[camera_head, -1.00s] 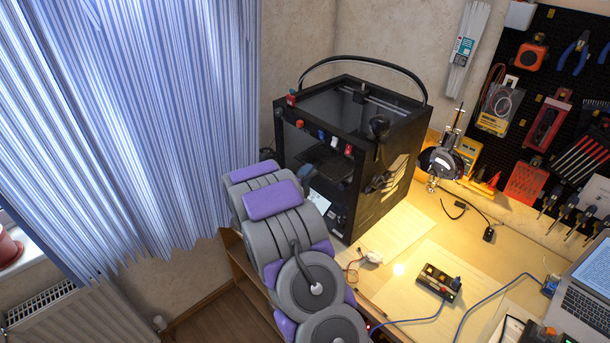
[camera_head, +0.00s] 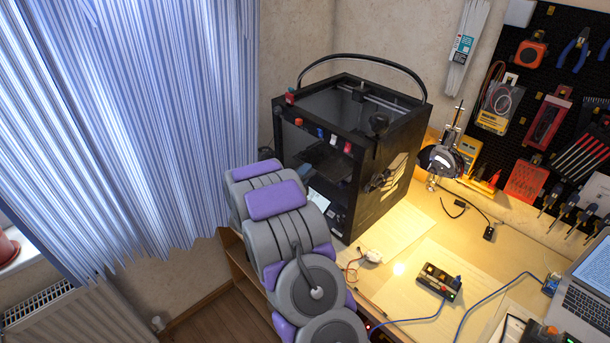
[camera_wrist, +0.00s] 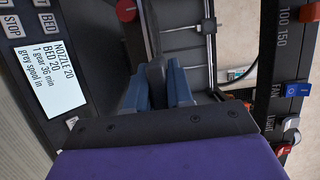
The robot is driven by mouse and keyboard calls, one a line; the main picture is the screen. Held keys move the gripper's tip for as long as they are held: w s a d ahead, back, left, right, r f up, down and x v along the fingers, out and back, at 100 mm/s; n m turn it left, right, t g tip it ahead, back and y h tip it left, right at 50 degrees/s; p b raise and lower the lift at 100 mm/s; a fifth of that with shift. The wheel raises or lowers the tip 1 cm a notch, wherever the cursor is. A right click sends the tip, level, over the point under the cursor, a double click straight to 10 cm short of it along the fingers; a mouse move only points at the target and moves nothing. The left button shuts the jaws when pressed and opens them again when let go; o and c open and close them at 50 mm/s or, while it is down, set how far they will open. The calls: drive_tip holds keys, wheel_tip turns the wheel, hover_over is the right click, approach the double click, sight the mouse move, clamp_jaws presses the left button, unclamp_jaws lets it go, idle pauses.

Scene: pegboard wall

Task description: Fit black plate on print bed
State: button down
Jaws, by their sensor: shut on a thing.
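My gripper (camera_wrist: 160,88) has blue fingers that point into the black printer (camera_head: 345,145). They are shut on a dark thing between them, taken to be the black plate (camera_wrist: 156,72), of which only a narrow part shows. The bed is not clearly visible in the wrist view, so contact between plate and bed cannot be told.
The printer's screen (camera_wrist: 50,75) is close on the left in the wrist view, and its labelled switches (camera_wrist: 291,89) are on the right. A lamp (camera_head: 441,160) stands right of the printer. Cables and a small black box (camera_head: 438,281) lie on the desk. Curtains hang at left.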

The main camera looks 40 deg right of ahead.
drive_tip(key=shift+d, duration=0.15)
drive_tip(key=c, duration=1.3)
unclamp_jaws()
drive_tip(key=shift+c, duration=0.2)
drive_tip(key=o, duration=0.4)
drive_tip(key=shift+o, duration=0.4)
drive_tip(key=o, duration=0.9)
drive_tip(key=shift+c, duration=0.2)
drive_tip(key=shift+f, duration=0.15)
drive_tip(key=shift+f+b, duration=0.8)
drive_tip(key=shift+f, duration=0.4)
